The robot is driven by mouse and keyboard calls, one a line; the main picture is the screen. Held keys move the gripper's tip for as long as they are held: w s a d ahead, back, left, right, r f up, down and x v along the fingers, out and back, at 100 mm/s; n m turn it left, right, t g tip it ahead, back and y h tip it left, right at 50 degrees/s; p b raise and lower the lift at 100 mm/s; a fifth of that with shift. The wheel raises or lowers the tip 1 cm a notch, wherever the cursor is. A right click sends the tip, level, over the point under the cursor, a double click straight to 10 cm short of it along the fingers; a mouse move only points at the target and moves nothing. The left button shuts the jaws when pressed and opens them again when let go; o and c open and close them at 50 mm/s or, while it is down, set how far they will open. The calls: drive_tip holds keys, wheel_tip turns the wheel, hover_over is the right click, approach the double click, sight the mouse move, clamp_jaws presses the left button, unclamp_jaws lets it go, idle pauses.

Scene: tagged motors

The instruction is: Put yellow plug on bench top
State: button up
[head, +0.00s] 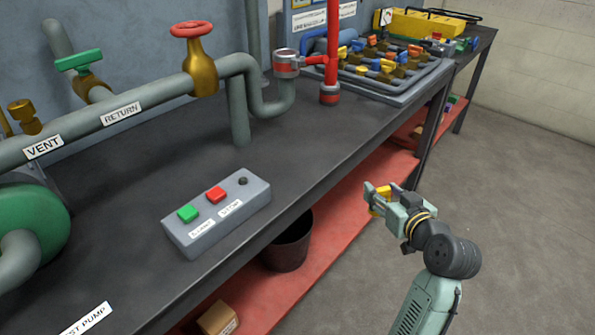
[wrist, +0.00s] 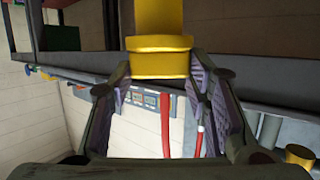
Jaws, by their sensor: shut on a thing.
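My gripper (head: 378,198) is shut on the yellow plug (head: 381,203), in front of the bench's front edge and apart from it, over the red lower shelf and floor side. In the wrist view the yellow plug (wrist: 160,58) sits between the two fingers of my gripper (wrist: 160,80). Part of the plug is hidden by the fingers in the head view. The dark bench top (head: 300,150) lies to the left of my gripper.
A grey button box (head: 216,214) with green and red buttons stands near the bench's front edge. Pipes with a red valve wheel (head: 191,29) run along the back. A tray of coloured valves (head: 385,92) and a red post (head: 332,50) stand further right. Bare bench lies between.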

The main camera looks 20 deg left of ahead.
drive_tip(key=s+a+r+n+g+y, duration=0.1)
drive_tip(key=s+r, duration=0.1)
drive_tip(key=r, duration=0.2)
drive_tip(key=s+a+r+n+g+y, duration=0.1)
drive_tip(key=s+r, duration=0.1)
drive_tip(key=r, duration=0.2)
drive_tip(key=s+a+r+n+g+y, duration=0.1)
drive_tip(key=a+r, duration=0.1)
drive_tip(key=r, duration=0.2)
drive_tip(key=shift+s+r+n+b, duration=0.3)
drive_tip(key=shift+s+b, duration=0.1)
drive_tip(key=s+a+r+n+g+y, duration=0.1)
drive_tip(key=s+a+r+n+g, duration=0.15)
drive_tip(key=s, duration=0.35)
drive_tip(key=s+a+r+n+g+y, duration=0.1)
drive_tip(key=s+a+r+g+y, duration=0.15)
drive_tip(key=s, duration=0.35)
drive_tip(key=shift+t+h, duration=0.4)
drive_tip(key=shift+h, duration=0.05)
drive_tip(key=shift+w+a+f+p, duration=0.35)
drive_tip(key=shift+w+a+f, duration=0.4)
drive_tip(key=shift+w+a, duration=1.05)
drive_tip(key=shift+w+a+f+p, duration=0.55)
drive_tip(key=shift+w+a, duration=0.7)
drive_tip(key=shift+w, duration=1.1)
drive_tip(key=shift+w+a+f+p, duration=0.2)
drive_tip(key=shift+w+a+f, duration=0.7)
drive_tip(key=shift+w+a, duration=0.9)
drive_tip(key=shift+w+d+f, duration=0.1)
drive_tip(key=shift+w+d, duration=0.2)
